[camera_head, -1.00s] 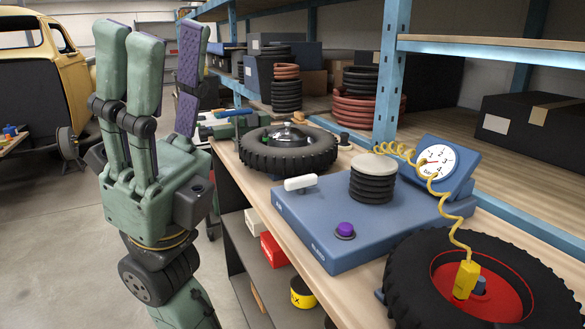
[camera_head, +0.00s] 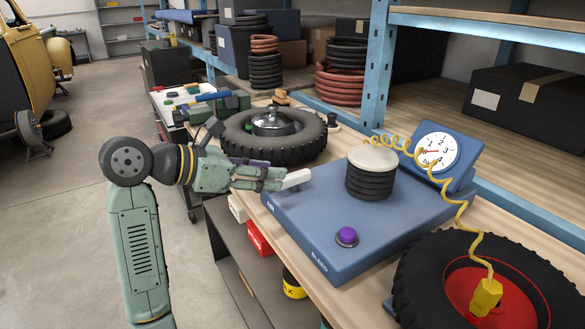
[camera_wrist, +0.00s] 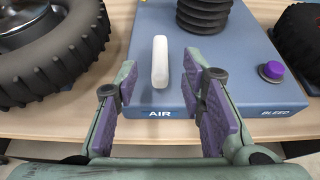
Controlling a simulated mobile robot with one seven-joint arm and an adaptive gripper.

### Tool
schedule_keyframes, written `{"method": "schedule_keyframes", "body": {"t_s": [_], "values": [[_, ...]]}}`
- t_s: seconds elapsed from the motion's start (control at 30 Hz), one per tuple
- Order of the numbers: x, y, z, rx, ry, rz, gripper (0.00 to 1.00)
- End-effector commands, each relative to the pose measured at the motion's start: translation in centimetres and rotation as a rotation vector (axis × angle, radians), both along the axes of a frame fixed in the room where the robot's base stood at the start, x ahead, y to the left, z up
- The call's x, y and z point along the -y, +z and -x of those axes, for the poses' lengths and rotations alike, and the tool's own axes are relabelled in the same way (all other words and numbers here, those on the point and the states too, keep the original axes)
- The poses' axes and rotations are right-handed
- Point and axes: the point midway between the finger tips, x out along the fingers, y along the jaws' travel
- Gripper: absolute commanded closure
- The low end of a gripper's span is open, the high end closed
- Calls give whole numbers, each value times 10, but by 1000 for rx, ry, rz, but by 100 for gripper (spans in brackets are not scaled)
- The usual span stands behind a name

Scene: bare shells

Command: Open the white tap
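The white tap (camera_head: 298,178) is a short white bar handle at the left front of the blue unit (camera_head: 330,245), above the label AIR in the wrist view. There the tap (camera_wrist: 160,62) points away from me, in line with my view. My gripper (camera_head: 276,181) reaches it from the left. In the wrist view my gripper (camera_wrist: 160,82) is open, its purple-padded fingers either side of the tap's near end, with visible gaps on both sides. No contact shows. The tap's base is partly hidden by the fingers in the head view.
On the unit stand a black bellows (camera_head: 371,173), a purple BLEED button (camera_head: 347,237) and a dial gauge (camera_head: 437,152). A yellow coiled hose (camera_head: 462,208) runs to the red-rimmed tyre (camera_head: 415,275). Another tyre (camera_head: 240,146) lies close behind my gripper.

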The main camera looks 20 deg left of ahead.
Motion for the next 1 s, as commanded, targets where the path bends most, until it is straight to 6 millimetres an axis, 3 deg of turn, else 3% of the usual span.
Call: {"method": "schedule_keyframes", "body": {"t_s": [0.2,0.4,0.77,1.0], "values": [[26,-13,-31,0,-3,3,63],[38,-23,-48,1,-2,3,63],[42,-27,-52,1,-2,2,63],[42,-27,-52,2,-1,2,78]]}}
